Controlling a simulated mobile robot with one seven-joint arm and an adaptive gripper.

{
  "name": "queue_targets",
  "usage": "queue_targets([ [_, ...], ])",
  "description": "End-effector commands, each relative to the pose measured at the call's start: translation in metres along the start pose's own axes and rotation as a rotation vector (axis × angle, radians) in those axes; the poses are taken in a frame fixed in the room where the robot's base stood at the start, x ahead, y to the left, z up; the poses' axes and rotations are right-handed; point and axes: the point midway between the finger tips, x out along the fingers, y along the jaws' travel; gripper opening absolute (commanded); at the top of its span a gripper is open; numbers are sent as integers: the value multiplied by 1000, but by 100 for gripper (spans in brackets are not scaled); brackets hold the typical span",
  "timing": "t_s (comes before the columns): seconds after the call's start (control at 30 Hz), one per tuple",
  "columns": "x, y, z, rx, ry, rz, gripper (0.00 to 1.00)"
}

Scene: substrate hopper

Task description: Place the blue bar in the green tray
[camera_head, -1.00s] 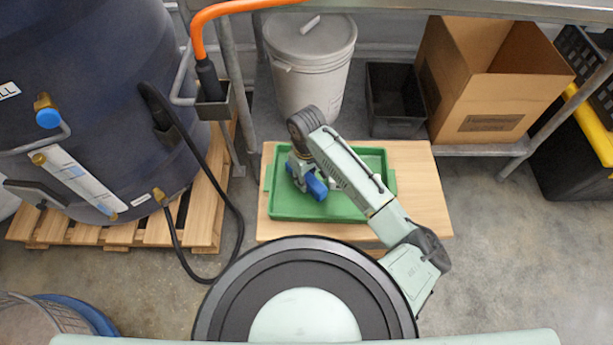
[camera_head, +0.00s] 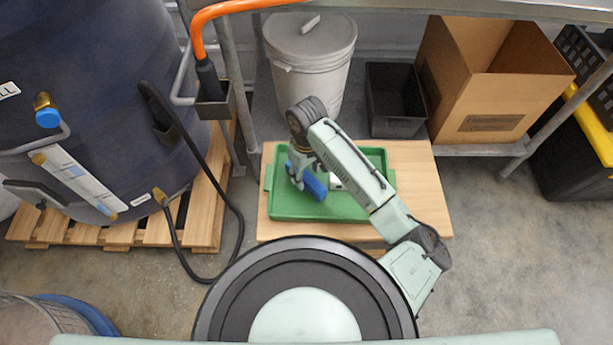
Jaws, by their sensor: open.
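The green tray (camera_head: 345,213) lies on a light wooden board in the middle of the view. The blue bar (camera_head: 316,187) shows over the left half of the tray, slanting down to the right. Its middle is partly hidden by my gripper (camera_head: 299,178), and a bit of blue also shows on the gripper's left side. My gripper points down over the tray and is open around or just above the bar. Whether its fingers touch the bar, and the exact contact of the bar with the tray floor, I cannot tell.
A small whitish thing (camera_head: 335,182) shows beside my arm, partly hidden. A grey lidded bucket (camera_head: 311,75) and a black bin (camera_head: 395,100) stand behind the board. A large dark blue tank (camera_head: 90,90) is at left, a cardboard box (camera_head: 480,95) at right.

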Motion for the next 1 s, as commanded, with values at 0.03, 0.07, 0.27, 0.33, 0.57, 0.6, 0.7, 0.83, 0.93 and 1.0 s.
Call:
queue_targets([
  [0.03,-12,0,-1,-2,4,3,50],
  [0.07,-19,0,-1,-3,4,3,50],
  [0.27,-61,0,-1,-3,3,2,50],
  [0.33,-73,0,-1,-2,2,3,50],
  [0.57,-93,0,0,-1,1,1,50],
  [0.6,-94,0,0,-1,1,0,50],
  [0.7,-94,0,0,-1,0,0,50],
  [0.83,-94,0,0,-1,0,0,50],
  [0.93,-94,0,0,0,1,0,50],
  [1.0,-94,0,0,0,1,0,50],
])
